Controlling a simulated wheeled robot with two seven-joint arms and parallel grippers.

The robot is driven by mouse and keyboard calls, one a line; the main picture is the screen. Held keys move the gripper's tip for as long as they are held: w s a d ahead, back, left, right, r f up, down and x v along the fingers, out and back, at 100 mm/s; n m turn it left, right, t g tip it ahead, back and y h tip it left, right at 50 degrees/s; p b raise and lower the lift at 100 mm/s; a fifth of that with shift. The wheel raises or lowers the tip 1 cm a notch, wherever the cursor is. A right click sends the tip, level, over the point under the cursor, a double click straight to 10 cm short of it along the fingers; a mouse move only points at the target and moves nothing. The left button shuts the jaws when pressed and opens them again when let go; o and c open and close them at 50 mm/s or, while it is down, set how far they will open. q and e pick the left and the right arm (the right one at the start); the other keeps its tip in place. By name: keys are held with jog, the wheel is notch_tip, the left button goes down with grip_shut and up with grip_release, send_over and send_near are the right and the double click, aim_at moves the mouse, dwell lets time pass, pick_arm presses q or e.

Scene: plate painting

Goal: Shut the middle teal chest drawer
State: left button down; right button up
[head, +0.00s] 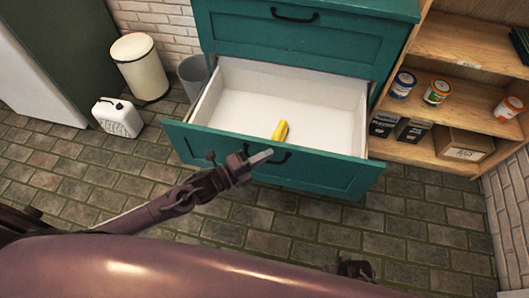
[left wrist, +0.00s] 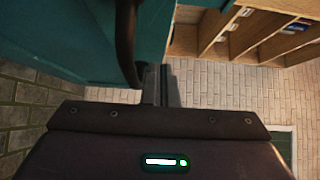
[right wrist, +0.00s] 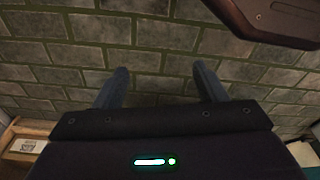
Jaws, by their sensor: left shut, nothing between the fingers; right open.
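The teal chest (head: 340,35) stands at the back, and its middle drawer (head: 325,174) is pulled out with its white inside showing. A yellow object (head: 281,131) lies inside the drawer near its front. My left gripper (head: 262,157) is shut and empty at the drawer front, beside the dark handle. In the left wrist view its fingers (left wrist: 161,85) are together right next to the dark curved handle (left wrist: 127,45); I cannot tell whether they touch it. My right gripper (right wrist: 160,88) is open and empty above the floor tiles.
A wooden shelf (head: 455,75) with cans and boxes stands right of the chest. A cream bin (head: 140,68), a grey bin (head: 194,75) and a white jerrycan (head: 118,117) stand to the left. The tiled floor (head: 400,225) before the drawer is clear.

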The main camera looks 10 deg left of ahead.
pick_arm(q)
jog(key=shift+w, duration=0.5)
